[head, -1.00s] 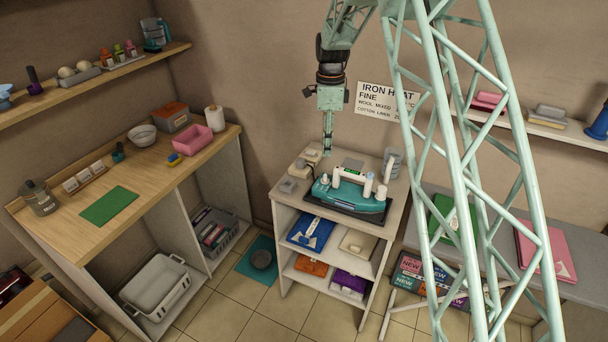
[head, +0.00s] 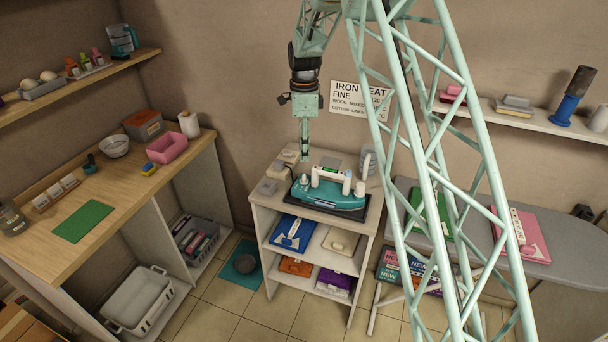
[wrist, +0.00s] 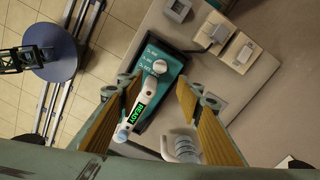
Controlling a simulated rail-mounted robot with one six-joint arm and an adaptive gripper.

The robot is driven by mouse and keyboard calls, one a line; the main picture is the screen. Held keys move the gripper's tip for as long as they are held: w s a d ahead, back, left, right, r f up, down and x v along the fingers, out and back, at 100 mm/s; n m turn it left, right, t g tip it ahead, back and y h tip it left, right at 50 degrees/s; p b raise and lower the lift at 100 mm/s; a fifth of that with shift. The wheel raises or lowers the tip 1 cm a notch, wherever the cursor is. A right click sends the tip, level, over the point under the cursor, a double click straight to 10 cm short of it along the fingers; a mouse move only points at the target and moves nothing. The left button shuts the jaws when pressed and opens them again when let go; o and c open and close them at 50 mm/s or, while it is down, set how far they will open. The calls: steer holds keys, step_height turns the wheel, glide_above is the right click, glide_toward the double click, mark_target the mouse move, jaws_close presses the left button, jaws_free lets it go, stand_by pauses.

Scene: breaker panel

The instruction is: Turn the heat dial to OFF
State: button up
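The teal iron (head: 338,200) rests on a dark pad on top of the small shelf cart; it also shows in the wrist view (wrist: 174,75). A round pale knob (wrist: 159,67), likely the heat dial, is at one end of the iron beside small white labels I cannot read. Its pointer setting is unclear. A green display (wrist: 137,113) on the white handle reads READY. My gripper (wrist: 158,90) is open and empty, its orange-padded fingers apart, with the knob seen between and beyond the fingertips. In the head view my gripper (head: 305,155) points down above the iron's left end, apart from it.
Small grey blocks (head: 267,187) lie on the cart's left side. A wall sign (head: 360,101) headed IRON HEAT hangs behind. A wooden counter (head: 135,200) is at left, an ironing board (head: 480,225) at right.

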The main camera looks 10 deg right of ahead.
mark_target(304, 176)
steer(key=shift+f+p, duration=0.55)
steer(key=shift+f, duration=5.3)
steer(key=c, duration=0.8)
steer(key=o, duration=0.8)
steer(key=shift+r, duration=0.15)
step_height(304, 176, up, 12)
